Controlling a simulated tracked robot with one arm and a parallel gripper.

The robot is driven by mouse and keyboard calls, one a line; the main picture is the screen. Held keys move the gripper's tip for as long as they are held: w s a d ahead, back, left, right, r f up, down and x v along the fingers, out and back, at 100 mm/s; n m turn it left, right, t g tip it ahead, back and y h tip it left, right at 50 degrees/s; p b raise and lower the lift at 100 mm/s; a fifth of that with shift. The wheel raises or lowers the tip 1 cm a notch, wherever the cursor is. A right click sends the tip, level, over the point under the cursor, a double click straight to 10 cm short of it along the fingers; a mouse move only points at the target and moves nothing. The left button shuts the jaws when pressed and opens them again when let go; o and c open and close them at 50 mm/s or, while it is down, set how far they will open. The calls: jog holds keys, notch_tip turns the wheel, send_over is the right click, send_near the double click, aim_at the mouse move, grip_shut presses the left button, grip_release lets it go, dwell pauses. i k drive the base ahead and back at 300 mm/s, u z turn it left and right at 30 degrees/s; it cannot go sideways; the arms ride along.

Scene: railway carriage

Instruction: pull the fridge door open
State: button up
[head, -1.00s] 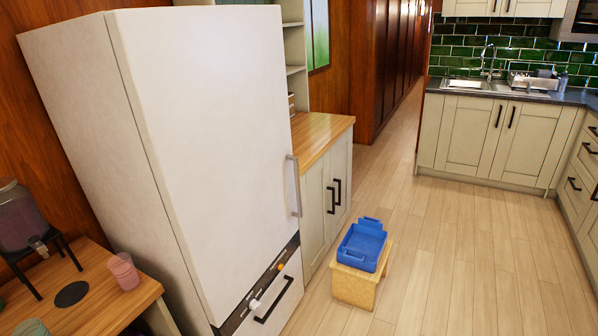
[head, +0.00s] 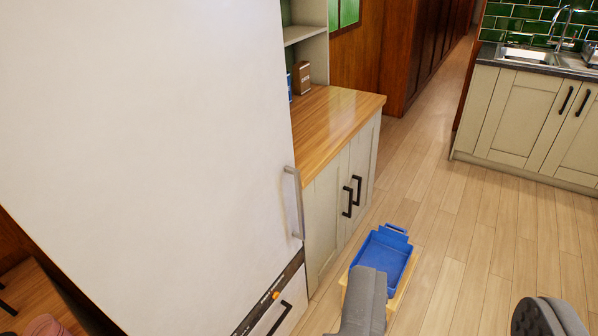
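The white fridge door (head: 150,130) fills the left of the view and looks shut. Its grey vertical bar handle (head: 297,203) is on the door's right edge. Below it is a dark control strip (head: 268,297) and a lower drawer with a black handle (head: 280,317). Grey parts at the bottom look like mine, one in front of the blue tray and one at the lower right. I cannot make out the fingertips of my gripper, and nothing touches the handle.
A blue tray (head: 397,248) sits on a low yellow stool (head: 402,290) right of the fridge. A wood-topped cabinet (head: 335,112) stands beside the fridge. The wooden floor (head: 480,240) is clear towards the sink cabinets (head: 525,115).

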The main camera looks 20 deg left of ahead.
aim_at(147, 151)
jog(key=u, duration=0.05)
jog(key=i, duration=1.2)
jog(key=u, duration=0.05)
